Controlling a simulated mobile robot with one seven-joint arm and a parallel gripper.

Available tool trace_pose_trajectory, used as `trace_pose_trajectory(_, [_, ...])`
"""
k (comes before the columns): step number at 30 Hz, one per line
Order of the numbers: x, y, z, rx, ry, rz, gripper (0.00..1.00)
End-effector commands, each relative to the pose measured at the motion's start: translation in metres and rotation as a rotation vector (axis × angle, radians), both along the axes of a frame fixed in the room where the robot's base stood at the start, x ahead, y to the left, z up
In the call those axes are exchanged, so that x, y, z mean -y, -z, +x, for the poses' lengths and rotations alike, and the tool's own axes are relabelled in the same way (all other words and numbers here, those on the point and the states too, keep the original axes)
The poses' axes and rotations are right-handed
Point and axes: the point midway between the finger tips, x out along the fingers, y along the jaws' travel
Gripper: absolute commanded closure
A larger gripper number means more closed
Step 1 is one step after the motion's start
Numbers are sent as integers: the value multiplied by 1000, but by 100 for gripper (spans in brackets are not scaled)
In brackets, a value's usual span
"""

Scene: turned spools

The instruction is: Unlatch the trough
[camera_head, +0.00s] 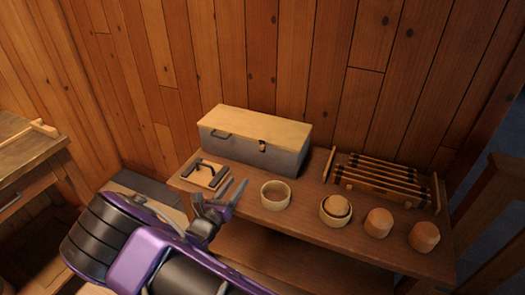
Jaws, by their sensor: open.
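The trough looks to be the long grey box (232,151) with a pale wooden lid (255,126) at the back of the bench, against the wall. Its lid is down. A small dark latch (262,145) sits on the front face just under the lid's edge, right of the middle. A dark handle (221,134) is near the box's left end. My gripper (236,185) is open and empty, in front of the box, below and left of the latch, apart from both. Whether the latch is fastened is too small to tell.
The wooden bench (300,226) holds a board with a dark handle (205,174), an empty round bowl (275,194), a bowl with a smaller cup inside (336,208), two wooden blocks (378,222) and a slatted rack (382,178). Another table (30,152) stands at left.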

Motion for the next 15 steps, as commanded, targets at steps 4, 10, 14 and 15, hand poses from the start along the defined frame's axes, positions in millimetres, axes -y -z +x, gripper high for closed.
trace_pose_trajectory(4, [6,1,15,2,-2,-5,49])
trace_pose_trajectory(10, [21,0,55,2,0,-3,49])
trace_pose_trajectory(14, [31,1,82,1,0,-3,49])
trace_pose_trajectory(15, [34,1,90,3,0,-2,49])
